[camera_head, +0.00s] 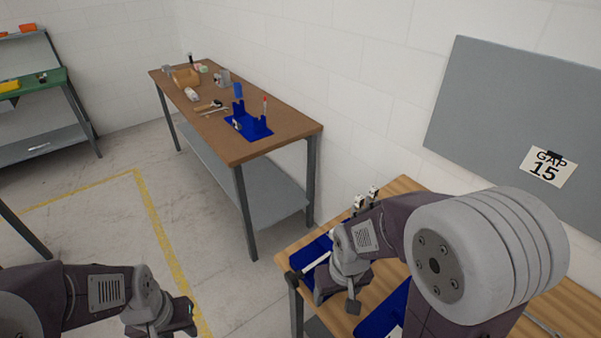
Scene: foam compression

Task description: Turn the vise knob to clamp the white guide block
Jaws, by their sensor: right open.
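My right gripper (339,292) is over the near wooden table (403,186), above a blue base (306,254). It is open; I see nothing held in it. A thin white piece lies by the blue base, close to the gripper; I cannot tell whether it is the guide block. Small metal and white parts (366,198) stand at the table's back edge, behind my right arm. I cannot make out the vise knob; my arm hides much of this table. My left gripper (178,318) is low at the left, over the floor, and its jaw state is unclear.
A second blue piece (385,312) lies at the table's front. A grey board with a "GAP 15" card (548,165) is on the wall. A farther workbench (265,150) holds a blue fixture (250,125) and small tools. Open floor (100,230) lies at left.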

